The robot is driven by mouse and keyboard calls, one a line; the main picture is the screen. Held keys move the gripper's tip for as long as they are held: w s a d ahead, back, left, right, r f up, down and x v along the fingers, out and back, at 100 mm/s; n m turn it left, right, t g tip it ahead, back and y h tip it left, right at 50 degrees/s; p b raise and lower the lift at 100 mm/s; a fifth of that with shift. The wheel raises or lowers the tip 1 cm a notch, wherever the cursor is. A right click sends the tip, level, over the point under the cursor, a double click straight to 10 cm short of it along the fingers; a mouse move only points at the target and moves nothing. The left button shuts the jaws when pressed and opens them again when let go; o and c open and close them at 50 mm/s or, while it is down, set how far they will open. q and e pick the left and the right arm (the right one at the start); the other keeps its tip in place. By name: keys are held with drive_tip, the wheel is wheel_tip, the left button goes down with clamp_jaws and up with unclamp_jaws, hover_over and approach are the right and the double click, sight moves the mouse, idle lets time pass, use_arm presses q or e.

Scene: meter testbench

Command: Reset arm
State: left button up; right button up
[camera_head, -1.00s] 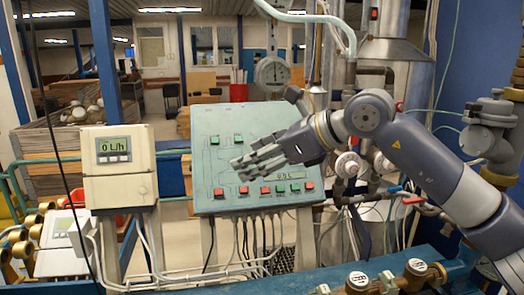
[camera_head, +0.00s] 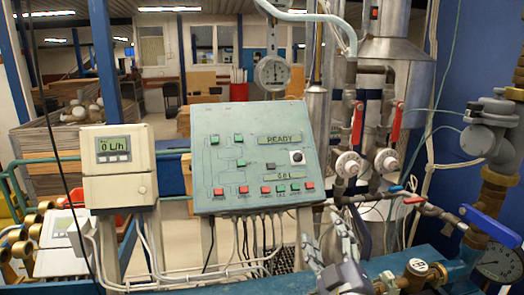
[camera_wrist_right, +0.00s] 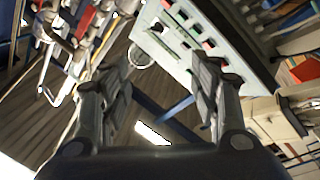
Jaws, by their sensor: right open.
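My right gripper (camera_head: 338,245) is low in the head view, below the control panel (camera_head: 225,155) and right of its centre. Its fingers point up. In the right wrist view the two fingers (camera_wrist_right: 160,95) stand well apart with nothing between them, so it is open and empty. The panel also shows beyond the fingers in the right wrist view (camera_wrist_right: 185,50). The panel has green and red buttons, a black knob, and displays reading "READY" and "58L". My left gripper is not in view.
A flow display box (camera_head: 118,165) reading 0 L/h stands left of the panel. Pipes with red-handled valves (camera_head: 357,124) and a blue-handled valve (camera_head: 488,224) are on the right. A blue bench rail with brass fittings (camera_head: 416,268) runs along the front.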

drive_tip(key=s+d+f+m+g+h, duration=0.1)
drive_tip(key=s+d+f+m+g, duration=0.2)
drive_tip(key=f, duration=0.4)
drive_tip(key=s+d+f+m+g+h, duration=0.1)
drive_tip(key=s+f+g, duration=0.2)
drive_tip(key=s+f, duration=0.4)
drive_tip(key=s+d+f+m+g+h, duration=0.1)
drive_tip(key=s+d+f+m+g, duration=0.15)
drive_tip(key=f, duration=0.55)
drive_tip(key=s+f+m+g+y, duration=0.1)
drive_tip(key=s+f+g, duration=0.3)
drive_tip(key=s, duration=0.5)
drive_tip(key=s+f+m+g, duration=0.1)
drive_tip(key=s+f+g, duration=0.3)
drive_tip(key=s, duration=0.5)
drive_tip(key=s+f+g+b, duration=0.1)
drive_tip(key=s+f+b, duration=0.15)
drive_tip(key=f, duration=1.55)
drive_tip(key=s+f+b, duration=0.1)
drive_tip(key=f+b, duration=0.2)
drive_tip(key=f, duration=1.5)
drive_tip(key=s+d+f+b, duration=0.1)
drive_tip(key=s+f+b, duration=0.1)
drive_tip(key=s+f, duration=0.6)
drive_tip(key=s+d+f+g+b, duration=0.1)
drive_tip(key=s+d+f+b, duration=0.1)
drive_tip(key=s+f, duration=0.6)
drive_tip(key=shift+s+f+n, duration=0.15)
drive_tip(key=shift+f+n, duration=0.3)
drive_tip(key=shift+f, duration=0.4)
